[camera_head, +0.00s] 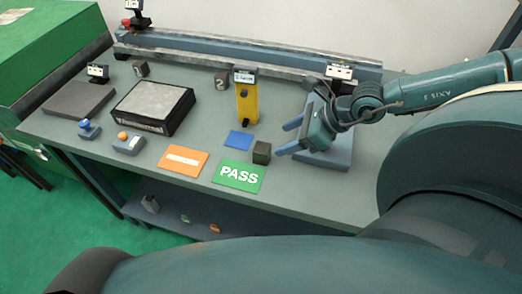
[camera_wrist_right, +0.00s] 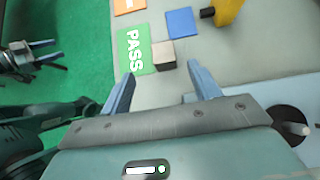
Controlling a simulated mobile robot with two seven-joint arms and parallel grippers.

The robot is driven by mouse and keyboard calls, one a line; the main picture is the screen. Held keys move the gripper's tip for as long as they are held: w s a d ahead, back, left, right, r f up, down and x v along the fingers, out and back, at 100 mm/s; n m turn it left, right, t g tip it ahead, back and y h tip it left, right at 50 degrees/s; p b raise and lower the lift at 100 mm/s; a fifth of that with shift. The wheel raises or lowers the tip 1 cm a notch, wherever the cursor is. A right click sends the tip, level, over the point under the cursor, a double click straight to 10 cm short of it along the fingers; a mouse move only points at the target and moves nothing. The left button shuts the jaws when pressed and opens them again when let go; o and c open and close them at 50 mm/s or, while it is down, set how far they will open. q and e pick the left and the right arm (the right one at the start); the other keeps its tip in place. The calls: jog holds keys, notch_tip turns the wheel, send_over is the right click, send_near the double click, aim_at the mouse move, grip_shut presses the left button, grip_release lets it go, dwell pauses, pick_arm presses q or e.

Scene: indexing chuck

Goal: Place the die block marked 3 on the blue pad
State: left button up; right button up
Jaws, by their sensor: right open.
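The blue pad (camera_head: 238,140) lies flat and bare on the bench; it also shows in the wrist view (camera_wrist_right: 179,22). A dark block (camera_head: 262,153) stands beside it, at the right edge of the green PASS pad, and also shows in the wrist view (camera_wrist_right: 163,56). No number shows on its visible faces. Blocks marked 1 (camera_head: 140,69) and 2 (camera_head: 221,81) stand further back. My right gripper (camera_head: 288,137) is open and empty, right of the dark block, with its fingers toward it. My left gripper (camera_wrist_right: 42,52) shows at the wrist view's left edge, fingers apart.
The green PASS pad (camera_head: 239,176) and orange pad (camera_head: 183,161) lie along the front. A yellow upright device (camera_head: 246,102) stands behind the blue pad. A blue-grey plate (camera_head: 325,156) lies under my right gripper. A black box (camera_head: 153,107) stands left, beside small button units.

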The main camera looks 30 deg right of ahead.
aim_at(263, 147)
jog(key=shift+w+a+f+b, duration=0.15)
jog(key=shift+w+f+b, duration=0.55)
jog(key=shift+f+b, duration=0.35)
jog(key=b+x, duration=0.2)
jog(key=b, duration=0.1)
jog(key=shift+w+a+f, duration=0.15)
jog(key=shift+w+f, duration=0.05)
jog(key=shift+w+a+f+b, duration=0.3)
jog(key=shift+f+b, duration=0.05)
jog(key=shift+b, duration=0.6)
pick_arm(q)
jog(key=shift+w+d+f+t+h, duration=0.25)
jog(key=shift+w+d+f+t, duration=0.05)
jog(key=shift+d+f, duration=0.25)
jog(key=shift+w+d+f+t+h, duration=0.3)
jog(key=shift+d+f, duration=0.1)
jog(key=shift+d, duration=0.15)
pick_arm(e)
jog(key=shift+w+a, duration=0.1)
jog(key=shift+a, duration=0.05)
jog(key=b+x, duration=0.2)
jog(key=x, duration=0.2)
jog(key=shift+w+a+f+b, duration=0.15)
jog(key=shift+f+b, duration=0.05)
jog(key=shift+b, duration=0.2)
jog(key=shift+w+a+f, duration=0.15)
pick_arm(q)
jog(key=shift+w+d+f+m+h, duration=0.15)
jog(key=shift+w+d+m+h, duration=0.1)
jog(key=shift+d+m, duration=0.1)
